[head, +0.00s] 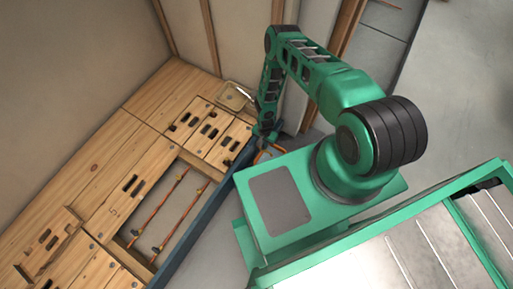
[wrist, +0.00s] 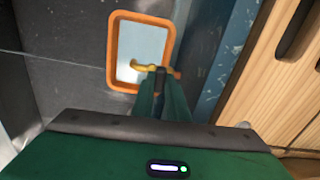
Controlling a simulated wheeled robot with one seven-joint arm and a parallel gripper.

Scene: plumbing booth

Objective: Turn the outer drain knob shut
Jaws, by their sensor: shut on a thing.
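The outer drain knob (wrist: 147,68) is a small brass-yellow handle in the wrist view. It shows on both sides of my fingertips, with a more copper-coloured part to the right. My gripper (wrist: 162,78) is shut on it, and the fingers hide its middle. In the head view my gripper (head: 264,130) is low beside the blue edge of the wooden platform, and the knob is too small or hidden to make out there. How far the knob is turned cannot be told.
An orange-rimmed tray (wrist: 112,45) lies beyond the knob; its rim also shows in the head view (head: 271,146). A blue side board (head: 197,226) edges the wooden platform (head: 110,140). An opening in the platform shows copper pipes (head: 170,207) with small valves. Walls stand behind.

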